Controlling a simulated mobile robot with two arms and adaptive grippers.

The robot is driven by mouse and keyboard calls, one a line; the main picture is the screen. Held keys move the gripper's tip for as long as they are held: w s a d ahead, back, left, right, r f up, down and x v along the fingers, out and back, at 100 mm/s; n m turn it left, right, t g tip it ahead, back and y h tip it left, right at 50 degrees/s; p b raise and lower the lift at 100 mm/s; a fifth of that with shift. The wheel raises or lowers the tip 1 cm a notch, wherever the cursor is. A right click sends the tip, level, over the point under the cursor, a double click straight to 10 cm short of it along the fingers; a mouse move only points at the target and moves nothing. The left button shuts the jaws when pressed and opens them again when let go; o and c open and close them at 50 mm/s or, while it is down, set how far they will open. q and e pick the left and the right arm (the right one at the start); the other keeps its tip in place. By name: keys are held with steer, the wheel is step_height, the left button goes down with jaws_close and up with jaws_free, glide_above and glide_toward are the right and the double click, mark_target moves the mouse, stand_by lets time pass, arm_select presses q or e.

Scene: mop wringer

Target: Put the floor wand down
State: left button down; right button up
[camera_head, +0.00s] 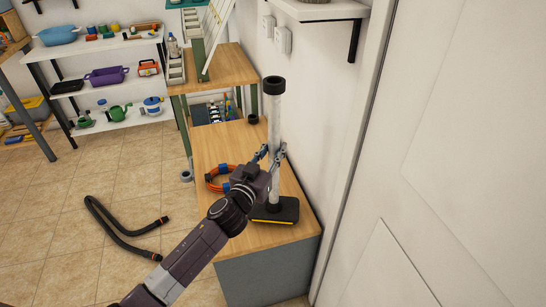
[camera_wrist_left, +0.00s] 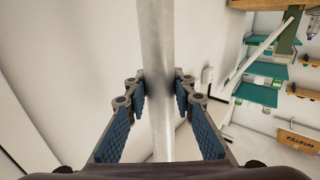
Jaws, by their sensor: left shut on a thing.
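The floor wand (camera_head: 275,118) is a pale grey tube with a black collar at its top and a wide black foot with a yellow strip. It stands upright, its foot at the front of the wooden bench top (camera_head: 214,145); I cannot tell whether the foot bears fully on the wood. My left gripper (camera_head: 271,156) is shut on the tube, below its middle. In the left wrist view the tube (camera_wrist_left: 156,40) passes between the blue-padded fingers of the left gripper (camera_wrist_left: 160,92). My right gripper is out of view.
An orange coil (camera_head: 219,178) lies on the bench left of the wand, partly behind my gripper. A small dark cup (camera_head: 253,118) stands farther back. A black hose (camera_head: 125,238) lies on the tiled floor. The white wall and door (camera_head: 455,150) are close on the right.

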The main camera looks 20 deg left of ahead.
arm_select(q)
steer(key=shift+f, duration=0.95)
steer(key=shift+f, duration=0.15)
steer(key=c, duration=1.6)
jaws_free()
steer(key=shift+f, duration=0.1)
steer(key=shift+r, duration=0.3)
steer(key=s, duration=0.4)
steer(key=s+a, duration=0.1)
steer(key=s, duration=0.3)
steer(key=s+p, duration=0.1)
steer(key=s, duration=0.3)
steer(key=shift+a+f, duration=0.1)
steer(key=shift+a, duration=0.05)
